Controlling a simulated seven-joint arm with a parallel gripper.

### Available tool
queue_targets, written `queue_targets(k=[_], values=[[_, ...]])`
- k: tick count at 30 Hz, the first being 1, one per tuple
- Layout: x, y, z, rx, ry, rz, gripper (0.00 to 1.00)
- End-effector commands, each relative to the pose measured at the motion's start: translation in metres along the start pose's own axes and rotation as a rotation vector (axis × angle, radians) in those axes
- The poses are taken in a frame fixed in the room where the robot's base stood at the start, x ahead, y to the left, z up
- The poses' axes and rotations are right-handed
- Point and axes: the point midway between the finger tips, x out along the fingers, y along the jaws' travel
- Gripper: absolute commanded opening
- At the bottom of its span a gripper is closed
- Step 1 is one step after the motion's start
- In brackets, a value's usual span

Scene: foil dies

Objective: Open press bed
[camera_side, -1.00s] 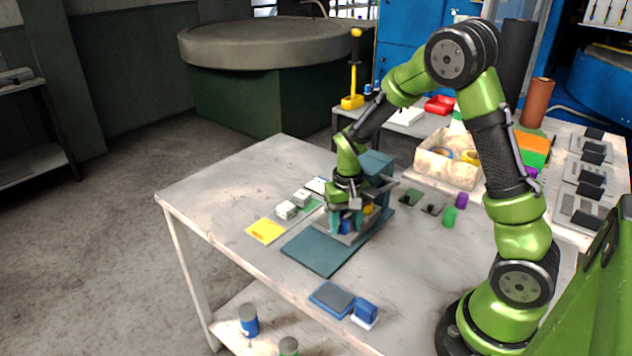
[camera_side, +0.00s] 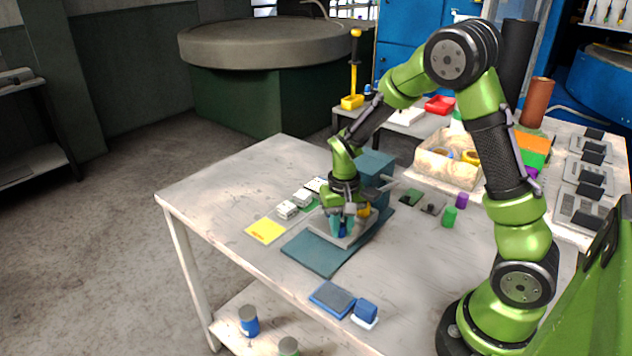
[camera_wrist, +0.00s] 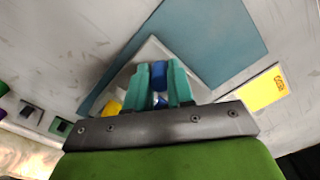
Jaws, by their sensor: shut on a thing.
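The teal press (camera_side: 376,166) stands on a flat teal base plate (camera_side: 322,254) in the middle of the table. Its pale grey bed (camera_side: 357,238) lies low in front of the press body, and also shows in the wrist view (camera_wrist: 137,60). My gripper (camera_side: 343,230) points down at the front of the bed. In the wrist view its teal fingers (camera_wrist: 158,82) are shut on a blue handle (camera_wrist: 158,70) at the bed. A yellow part (camera_side: 364,211) sits beside the fingers. My gripper hides much of the bed's top.
White blocks (camera_side: 287,209) and a yellow card (camera_side: 265,231) lie left of the press. A blue pad (camera_side: 332,298) with a blue block (camera_side: 366,311) lies in front. Green (camera_side: 449,215) and purple cylinders and a bin (camera_side: 432,166) stand right.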

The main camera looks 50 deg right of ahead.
Motion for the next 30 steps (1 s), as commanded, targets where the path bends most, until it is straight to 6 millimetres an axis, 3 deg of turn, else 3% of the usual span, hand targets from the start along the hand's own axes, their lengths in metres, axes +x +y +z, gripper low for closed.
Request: queue_targets(k=[6,10,15,23,24,28,30], values=[[-0.001,-0.051,0.036,-0.011,0.001,-0.004,0.0],[-0.001,-0.072,0.052,-0.008,0.002,-0.004,0.0],[-0.001,-0.083,0.059,-0.004,0.002,-0.004,0.0],[-0.001,-0.082,0.059,-0.002,0.003,-0.003,0.0],[-0.001,-0.082,0.059,-0.002,0.003,-0.003,0.27],[-0.001,-0.082,0.059,-0.002,0.002,-0.003,0.47],[-0.001,-0.082,0.059,-0.002,0.002,-0.003,0.48]])
